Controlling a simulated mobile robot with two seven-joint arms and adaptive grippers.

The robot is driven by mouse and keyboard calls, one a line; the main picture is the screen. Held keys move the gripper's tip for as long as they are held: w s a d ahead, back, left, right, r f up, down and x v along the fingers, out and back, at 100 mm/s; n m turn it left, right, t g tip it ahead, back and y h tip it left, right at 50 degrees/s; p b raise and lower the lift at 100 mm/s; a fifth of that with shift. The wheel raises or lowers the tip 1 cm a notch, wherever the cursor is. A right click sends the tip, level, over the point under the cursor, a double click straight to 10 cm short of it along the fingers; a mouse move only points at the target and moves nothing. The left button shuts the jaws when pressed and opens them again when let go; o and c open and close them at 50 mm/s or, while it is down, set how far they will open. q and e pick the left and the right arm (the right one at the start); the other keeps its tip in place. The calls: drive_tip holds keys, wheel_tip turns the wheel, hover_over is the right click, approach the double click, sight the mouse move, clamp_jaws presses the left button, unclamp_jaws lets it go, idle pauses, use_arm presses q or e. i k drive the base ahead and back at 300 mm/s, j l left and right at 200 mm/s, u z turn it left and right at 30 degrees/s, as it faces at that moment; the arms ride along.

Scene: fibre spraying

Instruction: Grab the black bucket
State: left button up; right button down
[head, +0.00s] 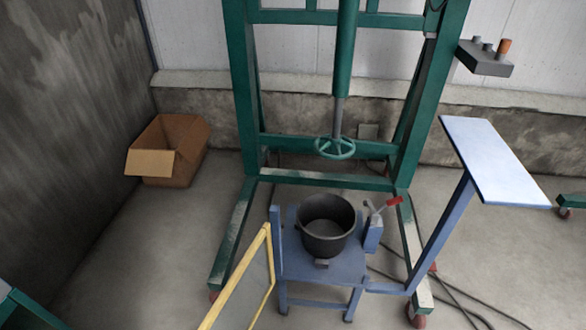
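The black bucket (325,244) stands upright on a small blue stand (345,270) near the lower middle of the head view. It is open at the top and its grey inside shows, seemingly empty. A small grey block touches or sits just before its front side. Neither of my grippers shows in this view, and nothing is holding the bucket.
A green frame (246,110) with a handwheel (335,147) rises behind the bucket. A red-handled device (373,228) sits right of it, below a raised blue panel (495,160). A yellow-edged frame (240,275) leans at left. A cardboard box (169,150) lies at back left. Cables cross the right floor.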

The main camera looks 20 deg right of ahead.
sight(326, 221)
drive_tip(key=i+j+z, duration=0.1)
drive_tip(key=z, duration=0.3)
drive_tip(key=i+j+z, duration=0.1)
drive_tip(key=z, duration=0.3)
drive_tip(key=j+z, duration=0.4)
drive_tip(key=i+l, duration=0.05)
drive_tip(key=l, duration=0.05)
